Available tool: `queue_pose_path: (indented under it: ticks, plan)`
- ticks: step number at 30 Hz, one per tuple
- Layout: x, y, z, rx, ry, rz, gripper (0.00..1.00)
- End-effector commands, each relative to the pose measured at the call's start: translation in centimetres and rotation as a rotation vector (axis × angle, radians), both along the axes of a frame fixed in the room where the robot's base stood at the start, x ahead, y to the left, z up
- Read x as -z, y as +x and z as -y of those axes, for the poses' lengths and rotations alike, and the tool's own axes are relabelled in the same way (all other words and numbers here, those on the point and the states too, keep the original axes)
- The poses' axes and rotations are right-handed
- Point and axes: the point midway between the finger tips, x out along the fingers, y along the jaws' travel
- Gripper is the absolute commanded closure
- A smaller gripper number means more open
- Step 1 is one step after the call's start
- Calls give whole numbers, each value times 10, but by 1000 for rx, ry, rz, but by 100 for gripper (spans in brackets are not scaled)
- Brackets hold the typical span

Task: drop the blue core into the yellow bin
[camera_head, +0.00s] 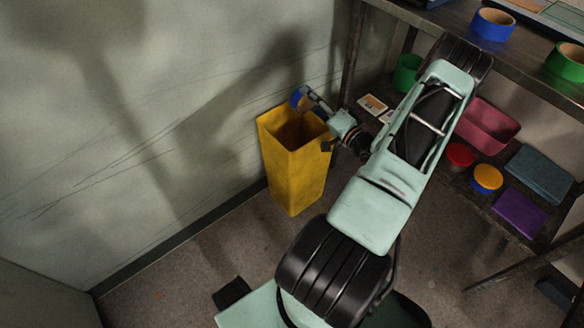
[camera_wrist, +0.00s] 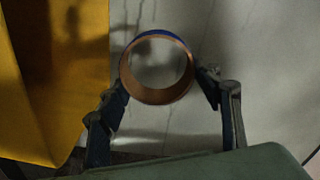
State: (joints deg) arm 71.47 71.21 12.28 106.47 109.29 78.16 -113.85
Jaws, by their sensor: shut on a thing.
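The blue core (camera_head: 296,97) is a short ring, blue outside and brown inside. My gripper (camera_head: 304,97) is shut on it and holds it up near the back rim of the yellow bin (camera_head: 293,170). In the wrist view the core (camera_wrist: 157,97) sits between the two fingertips of my gripper (camera_wrist: 160,84), its round opening facing the camera. The yellow bin (camera_wrist: 85,75) fills the left of that view, and the core appears to the right of it. The bin is tall, open-topped and stands on the floor; its bottom inside is hidden.
A shelf unit (camera_head: 420,17) stands right, with another blue ring (camera_head: 492,26) and a green ring (camera_head: 567,63) on top. Its lower shelf holds a pink bin (camera_head: 487,127), red and yellow round things and a purple slab (camera_head: 519,211). A wall (camera_head: 150,110) is close behind the bin.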

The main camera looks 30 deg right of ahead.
Motion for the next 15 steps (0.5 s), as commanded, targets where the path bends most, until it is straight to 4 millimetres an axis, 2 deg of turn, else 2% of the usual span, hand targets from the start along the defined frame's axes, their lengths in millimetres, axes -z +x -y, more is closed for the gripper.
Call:
queue_pose_path:
  ticks: [1,6,15]
  plan:
    - [11,0,0,0,1,0,56]
    - [27,0,0,0,1,0,56]
    - [30,0,0,0,0,0,56]
